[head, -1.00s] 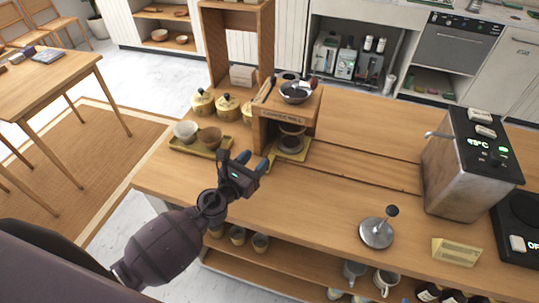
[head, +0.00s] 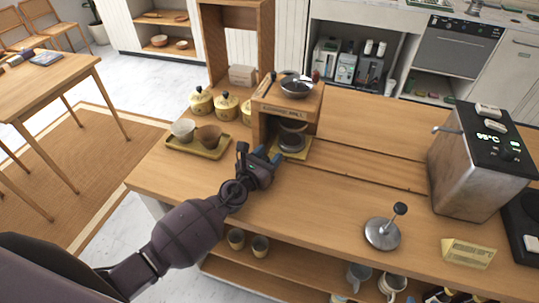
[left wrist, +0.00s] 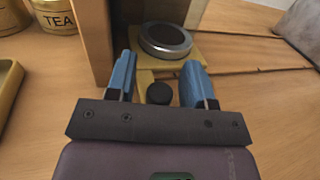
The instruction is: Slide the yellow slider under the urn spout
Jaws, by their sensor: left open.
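The yellow slider (head: 304,151) lies on the counter at the foot of the wooden coffee mill (head: 289,106). A round metal cup (left wrist: 166,40) with dark content stands on it. A short arm with a dark round knob (left wrist: 159,93) extends from the slider toward me. My left gripper (head: 273,156) is open at the slider's front; in the left wrist view its blue fingers (left wrist: 158,78) stand on either side of the knob, with gaps. The urn (head: 474,165) is a metal box at the right, its spout (head: 446,131) pointing left. My right gripper is out of view.
A groove (head: 370,170) runs along the counter from the mill toward the urn, and the wood there is clear. A tamper (head: 383,231) and a yellow card (head: 468,253) stand near the front. A yellow tray (head: 197,148) with two cups is left of the mill.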

